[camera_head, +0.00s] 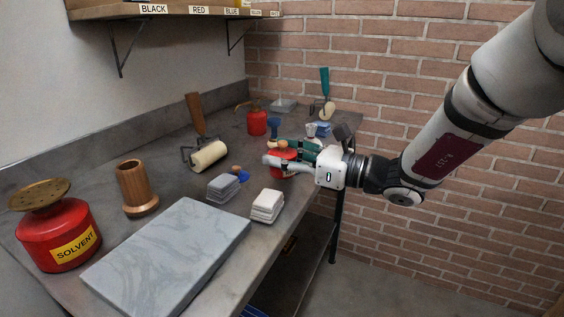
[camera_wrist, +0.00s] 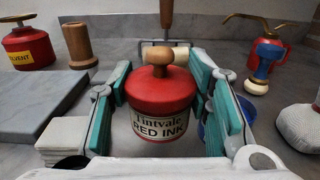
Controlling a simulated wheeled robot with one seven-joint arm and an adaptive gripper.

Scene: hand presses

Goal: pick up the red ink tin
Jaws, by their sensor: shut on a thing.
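The red ink tin (camera_wrist: 160,97) has a red lid, a wooden knob and a cream label reading "Tintvale RED INK". In the wrist view it stands upright in the middle, between the teal finger pads. In the head view the tin (camera_head: 284,155) is partly covered by my gripper (camera_head: 278,158), which reaches in from the right over the bench. My gripper (camera_wrist: 163,92) is shut on the tin, with a finger on either side. I cannot tell whether the tin's base touches the bench.
The bench (camera_head: 175,180) holds a grey stone slab (camera_head: 170,255), a red solvent can (camera_head: 60,235), a wooden pot (camera_head: 135,188), a roller (camera_head: 208,156), a grey stack (camera_head: 223,188), a white stack (camera_head: 267,206) and a red oil can (camera_head: 257,122). A brick wall stands behind my arm.

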